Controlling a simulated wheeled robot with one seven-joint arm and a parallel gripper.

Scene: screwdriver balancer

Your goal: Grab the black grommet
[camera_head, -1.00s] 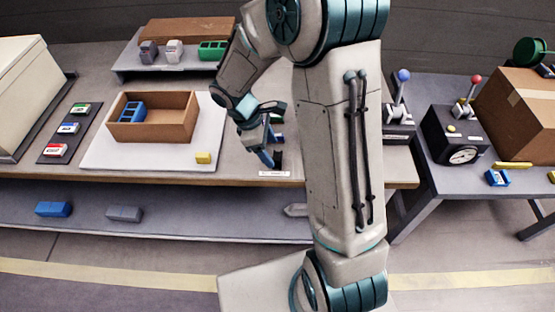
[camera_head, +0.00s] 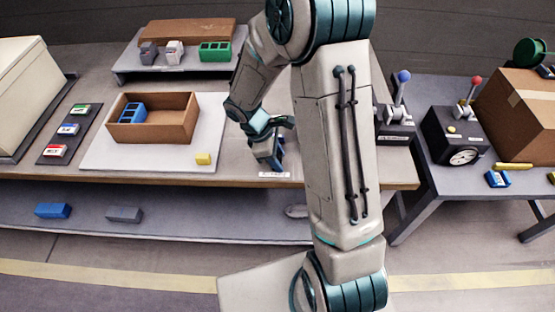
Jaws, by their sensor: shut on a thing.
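My gripper (camera_head: 275,165) is low over the front edge of the workbench, just left of my large arm link and behind a small white label (camera_head: 275,175). It is shut on a small dark thing at its fingertips, taken as the black grommet. The fingers cover nearly all of it, so its shape cannot be made out. I cannot tell whether it touches the bench top.
Left of my gripper, a white board (camera_head: 100,157) holds a brown open box (camera_head: 187,128) with a blue block (camera_head: 132,113) inside, and a yellow block (camera_head: 203,159). A raised shelf (camera_head: 127,66) stands behind. Lever units (camera_head: 395,125) are at right. My arm hides the bench behind it.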

